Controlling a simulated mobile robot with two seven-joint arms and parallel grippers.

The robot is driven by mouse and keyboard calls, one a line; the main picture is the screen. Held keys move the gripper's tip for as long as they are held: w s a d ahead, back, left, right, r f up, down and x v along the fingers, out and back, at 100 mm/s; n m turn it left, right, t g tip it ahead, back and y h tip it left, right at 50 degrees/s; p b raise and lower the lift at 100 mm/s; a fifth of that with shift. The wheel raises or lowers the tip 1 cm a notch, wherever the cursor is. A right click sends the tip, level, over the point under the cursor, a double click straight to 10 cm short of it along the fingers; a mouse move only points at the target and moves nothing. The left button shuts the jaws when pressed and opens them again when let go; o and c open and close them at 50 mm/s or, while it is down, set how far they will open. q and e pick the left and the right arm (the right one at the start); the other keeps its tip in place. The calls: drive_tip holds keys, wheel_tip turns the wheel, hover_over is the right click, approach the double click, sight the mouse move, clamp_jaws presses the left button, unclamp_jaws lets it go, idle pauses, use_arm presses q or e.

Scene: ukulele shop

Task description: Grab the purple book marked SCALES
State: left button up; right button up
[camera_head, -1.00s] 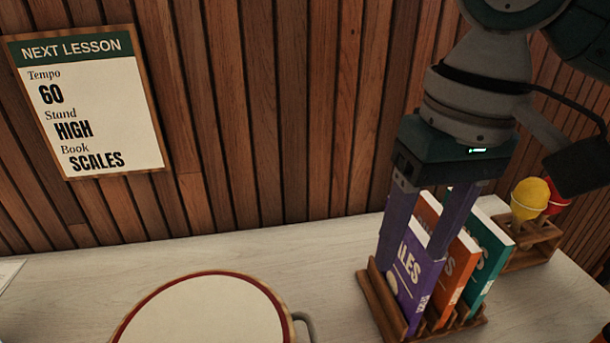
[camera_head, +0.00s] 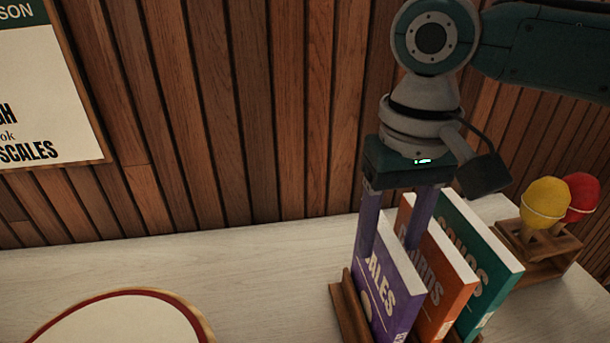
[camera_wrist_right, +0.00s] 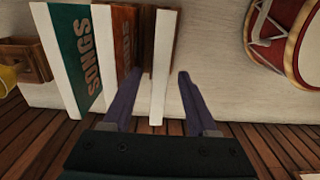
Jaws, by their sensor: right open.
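The purple book marked SCALES (camera_head: 390,298) stands upright at the left end of a wooden rack (camera_head: 348,312); the gripper covers part of its lettering. My right gripper (camera_head: 390,248) points down over its top, open, with one finger on each side of the book. In the right wrist view, the book's white page edge (camera_wrist_right: 160,70) lies between the spread fingers (camera_wrist_right: 157,82), with a gap visible on the right. The left gripper is not in view.
An orange book (camera_head: 444,290) and a green SONGS book (camera_head: 484,265) stand close right of the purple one. A wooden holder (camera_head: 540,250) with yellow and red shakers is farther right. A drum (camera_head: 125,325) sits left; the counter between is clear.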

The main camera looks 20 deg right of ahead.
drive_tip(key=shift+f, duration=0.75)
drive_tip(key=shift+w, duration=0.1)
clamp_jaws()
drive_tip(key=shift+r, duration=0.1)
idle(0.6)
